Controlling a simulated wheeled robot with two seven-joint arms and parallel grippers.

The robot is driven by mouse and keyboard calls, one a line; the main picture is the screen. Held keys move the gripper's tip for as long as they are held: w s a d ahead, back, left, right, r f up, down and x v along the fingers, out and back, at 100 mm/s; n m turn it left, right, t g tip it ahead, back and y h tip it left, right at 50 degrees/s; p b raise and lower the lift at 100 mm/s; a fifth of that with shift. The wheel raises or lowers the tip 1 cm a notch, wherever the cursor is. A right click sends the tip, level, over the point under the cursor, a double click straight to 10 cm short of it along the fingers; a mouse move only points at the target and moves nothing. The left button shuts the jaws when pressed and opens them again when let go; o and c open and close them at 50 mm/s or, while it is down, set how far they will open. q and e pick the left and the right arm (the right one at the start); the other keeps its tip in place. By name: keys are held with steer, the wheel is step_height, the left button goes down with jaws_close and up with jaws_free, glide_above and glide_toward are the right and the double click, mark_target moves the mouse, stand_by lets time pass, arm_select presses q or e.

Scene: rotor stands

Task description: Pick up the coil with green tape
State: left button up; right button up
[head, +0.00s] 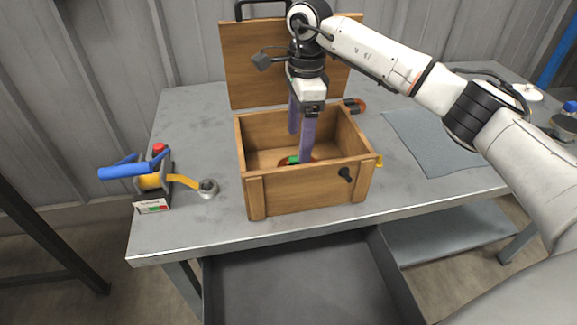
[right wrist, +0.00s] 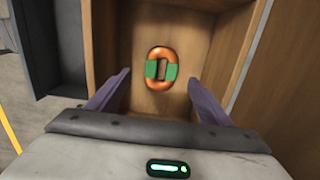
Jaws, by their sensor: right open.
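The coil with green tape (right wrist: 161,52) lies on the floor of the wooden box. In the right wrist view it is an orange-copper oval ring with green tape on both long sides, ahead of and between my fingers. In the head view only a small part of the coil (head: 294,160) shows; the box front and a finger hide the rest. My right gripper (head: 298,147) points down into the box. Its two purple fingers, also in the right wrist view (right wrist: 158,92), are open, one to each side of the coil, with nothing between them. My left gripper is not in view.
The wooden box (head: 312,192) stands open on the grey table, its lid (head: 248,62) upright behind. Another copper coil with dark tape (head: 352,106) is behind the box at right. A blue-handled tape dispenser (head: 153,177) stands left. A grey mat (head: 440,140) lies right.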

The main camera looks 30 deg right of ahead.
mark_target(293, 160)
steer(key=shift+h, duration=0.3)
step_height(293, 160, down, 7)
steer(key=shift+f, duration=0.1)
steer(key=shift+w, duration=0.1)
steer(key=c, duration=1.4)
